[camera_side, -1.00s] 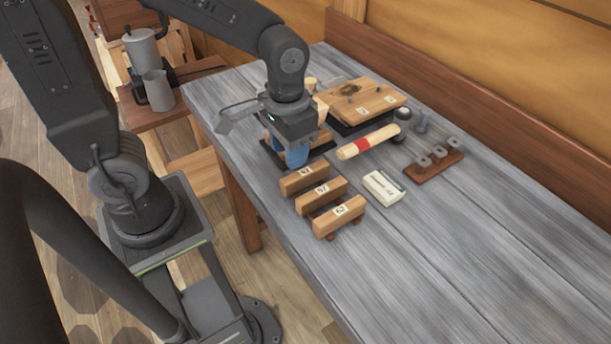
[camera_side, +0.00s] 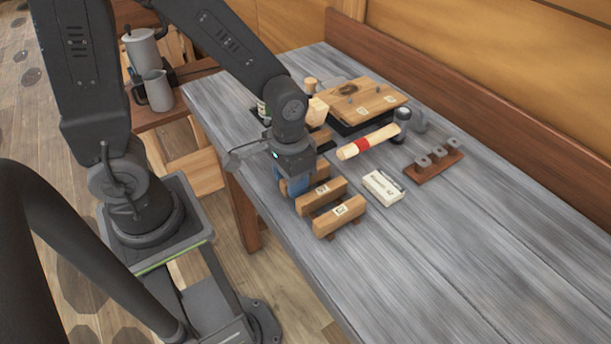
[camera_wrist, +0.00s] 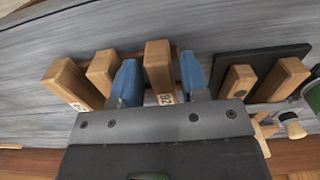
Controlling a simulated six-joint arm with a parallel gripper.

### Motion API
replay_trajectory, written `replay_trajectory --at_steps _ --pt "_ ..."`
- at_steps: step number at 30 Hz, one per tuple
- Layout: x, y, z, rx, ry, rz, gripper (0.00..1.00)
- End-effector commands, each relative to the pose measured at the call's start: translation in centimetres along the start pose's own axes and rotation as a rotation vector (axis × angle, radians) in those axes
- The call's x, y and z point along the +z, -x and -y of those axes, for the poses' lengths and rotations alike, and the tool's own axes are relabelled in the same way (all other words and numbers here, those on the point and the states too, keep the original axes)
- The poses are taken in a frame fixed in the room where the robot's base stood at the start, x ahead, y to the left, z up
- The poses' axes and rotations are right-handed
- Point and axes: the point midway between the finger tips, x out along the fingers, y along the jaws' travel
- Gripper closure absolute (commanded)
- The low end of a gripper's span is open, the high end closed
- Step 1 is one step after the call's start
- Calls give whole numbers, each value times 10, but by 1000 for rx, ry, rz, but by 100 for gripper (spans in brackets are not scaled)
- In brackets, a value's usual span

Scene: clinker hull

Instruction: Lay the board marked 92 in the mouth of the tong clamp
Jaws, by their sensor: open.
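The board marked 92 (camera_wrist: 158,66) is a light wooden block between my gripper's two blue fingers in the wrist view, its label facing me. My gripper (camera_wrist: 160,82) is open, with one finger on each side of the board; I cannot tell whether they touch it. In the side view my gripper (camera_side: 292,184) is low over the farthest of the three boards and hides most of it. What looks like the tong clamp, two wooden jaws on a black base (camera_wrist: 290,58), stands right of the board in the wrist view. It is partly hidden behind my gripper in the side view.
Two other boards (camera_side: 322,196) (camera_side: 339,216) lie parallel close by. A white card block (camera_side: 383,188), a red-banded wooden rod (camera_side: 368,142), a plank on a dark base (camera_side: 362,100) and a pegged rack (camera_side: 434,160) lie beyond. The bench's right part is clear.

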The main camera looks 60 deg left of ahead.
Motion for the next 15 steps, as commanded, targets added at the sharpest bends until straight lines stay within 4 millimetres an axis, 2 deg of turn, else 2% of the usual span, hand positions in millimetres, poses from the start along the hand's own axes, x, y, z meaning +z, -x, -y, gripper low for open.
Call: replay_trajectory --at_steps 2,15 --pt "0 0 0 0 0 0 60" --pt "0 0 0 0 0 0 100"
